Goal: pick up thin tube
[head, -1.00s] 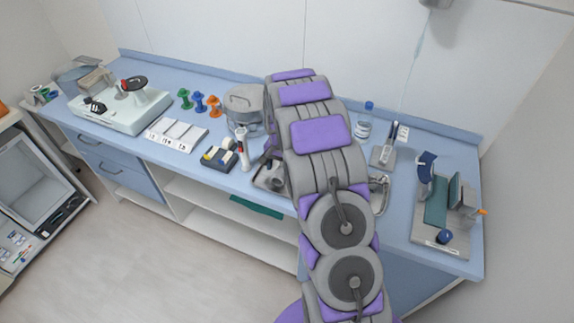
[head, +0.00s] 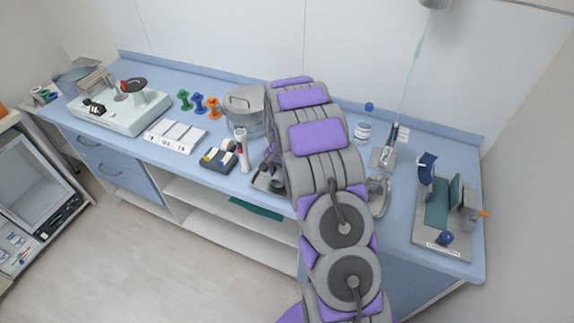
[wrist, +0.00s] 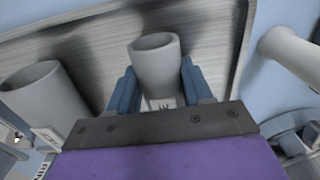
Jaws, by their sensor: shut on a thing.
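The thin tube (wrist: 154,66) is a pale grey, open-topped cylinder in the middle of the wrist view. My gripper (wrist: 158,82) is shut on it, with one blue finger on each side. A wider grey tube (wrist: 45,98) stands to the left of my gripper, apart from it. Both tubes are over a grey metal tray (wrist: 105,42); I cannot tell whether the thin tube touches it. In the head view my arm hides my gripper and the thin tube, and part of a metal tray (head: 264,182) shows beside the arm.
A white cylindrical thing (wrist: 291,52) lies close to my gripper's right. On the blue counter (head: 215,180) are a steel pot (head: 245,110), a white upright device (head: 242,150), a dark block holder (head: 219,157) and a kidney-shaped steel dish (head: 379,193). A stand (head: 428,225) is farther right.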

